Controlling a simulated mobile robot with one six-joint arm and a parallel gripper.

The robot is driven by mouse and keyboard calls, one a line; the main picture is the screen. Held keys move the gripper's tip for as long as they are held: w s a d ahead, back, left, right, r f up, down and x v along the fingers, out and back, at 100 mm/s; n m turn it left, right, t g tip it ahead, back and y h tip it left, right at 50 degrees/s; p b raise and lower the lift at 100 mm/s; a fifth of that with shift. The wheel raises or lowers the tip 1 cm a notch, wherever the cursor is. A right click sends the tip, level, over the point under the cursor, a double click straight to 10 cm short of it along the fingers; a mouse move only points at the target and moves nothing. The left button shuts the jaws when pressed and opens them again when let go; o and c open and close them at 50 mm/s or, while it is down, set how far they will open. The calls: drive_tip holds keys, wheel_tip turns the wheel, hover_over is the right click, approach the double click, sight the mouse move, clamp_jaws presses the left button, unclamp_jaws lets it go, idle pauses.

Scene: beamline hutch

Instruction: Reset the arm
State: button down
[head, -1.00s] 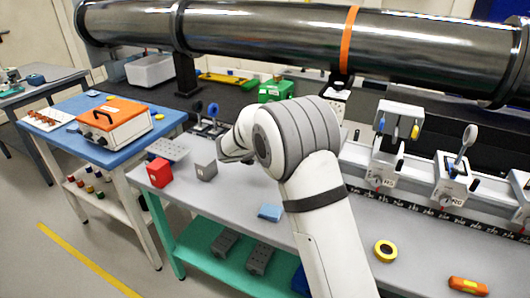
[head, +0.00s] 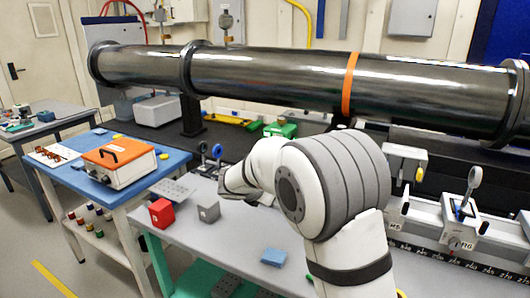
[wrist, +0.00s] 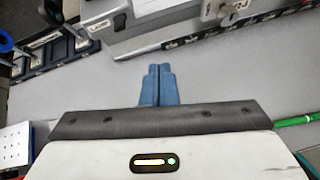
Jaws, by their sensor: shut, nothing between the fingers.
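My gripper (wrist: 158,84) shows in the wrist view with its two blue fingertips together and nothing between them. It hangs above the bare grey bench top (wrist: 225,85), apart from the things around it. In the head view my white and grey arm bends leftward over the grey bench. The elbow is large in front, and the fingers are hidden there.
An orange case (head: 118,162) stands on the blue table. A dark beam pipe (head: 270,78) runs behind. The wrist view shows a green rod (wrist: 298,120).

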drive_tip(key=s+d+r+m+g+y, duration=0.1)
drive_tip(key=s+d+r+m+g, duration=0.15)
drive_tip(key=s+d+m, duration=0.65)
drive_tip(key=s+d+r+m+g, duration=0.1)
drive_tip(key=s+d+m+g, duration=0.2)
drive_tip(key=s+d+m, duration=0.5)
drive_tip(key=s+a+f+m+y, duration=0.1)
drive_tip(key=s+m+y, duration=0.3)
drive_tip(key=s+m, duration=0.7)
drive_tip(key=s+g, duration=0.1)
drive_tip(key=s, duration=0.7)
drive_tip(key=shift+s+f, duration=0.25)
drive_tip(key=shift+f, duration=0.15)
